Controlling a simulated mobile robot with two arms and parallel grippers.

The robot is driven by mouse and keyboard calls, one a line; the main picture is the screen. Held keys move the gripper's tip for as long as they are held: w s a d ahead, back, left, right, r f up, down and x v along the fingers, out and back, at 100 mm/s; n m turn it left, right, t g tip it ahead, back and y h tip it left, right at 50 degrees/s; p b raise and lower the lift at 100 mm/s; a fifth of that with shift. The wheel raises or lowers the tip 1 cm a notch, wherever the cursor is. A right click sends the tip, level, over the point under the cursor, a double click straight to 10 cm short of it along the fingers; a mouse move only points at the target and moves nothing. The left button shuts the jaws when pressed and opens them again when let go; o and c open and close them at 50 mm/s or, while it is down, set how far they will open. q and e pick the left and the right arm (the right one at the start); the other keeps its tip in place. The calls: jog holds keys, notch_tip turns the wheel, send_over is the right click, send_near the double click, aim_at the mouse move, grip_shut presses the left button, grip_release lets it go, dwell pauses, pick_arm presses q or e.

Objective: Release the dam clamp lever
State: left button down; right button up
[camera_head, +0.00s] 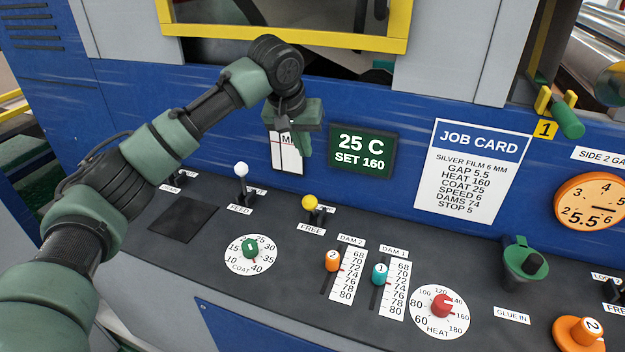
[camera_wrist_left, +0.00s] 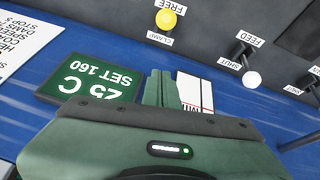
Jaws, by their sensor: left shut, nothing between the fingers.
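The yellow-knobbed lever (camera_head: 309,202) stands on the dark console, with a FREE label in front of it. In the left wrist view the yellow knob (camera_wrist_left: 166,19) shows at the top edge, between the FREE and CLAMP labels. I cannot tell for certain which way it is set. My left gripper (camera_head: 303,145) is shut and empty, above and behind the lever, in front of the blue panel and apart from the knob. Its closed fingers show in the left wrist view (camera_wrist_left: 160,88). My right gripper is not in view.
A white-knobbed feed lever (camera_head: 241,170) stands left of the yellow one. The orange DAM 2 slider (camera_head: 333,260) and teal DAM 1 slider (camera_head: 379,273) are in front, right. The coat dial (camera_head: 250,248) and heat dial (camera_head: 442,303) sit nearby. A temperature display (camera_head: 362,150) is behind.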

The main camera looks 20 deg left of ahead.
pick_arm(q)
notch_tip(320, 180, down, 3)
jog(key=p, duration=0.3)
send_over(313, 208)
jog(key=w+a, duration=0.2)
jog(key=w, duration=0.2)
notch_tip(313, 208, down, 7)
jog(key=shift+s+f+p, duration=0.3)
jog(key=shift+s+p, duration=0.05)
jog(key=shift+s, duration=0.35)
jog(key=shift+d+f, duration=0.1)
jog(key=shift+f, duration=0.05)
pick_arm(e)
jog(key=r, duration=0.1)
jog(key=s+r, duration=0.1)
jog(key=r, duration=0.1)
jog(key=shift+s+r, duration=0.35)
pick_arm(q)
jog(key=shift+w, duration=0.1)
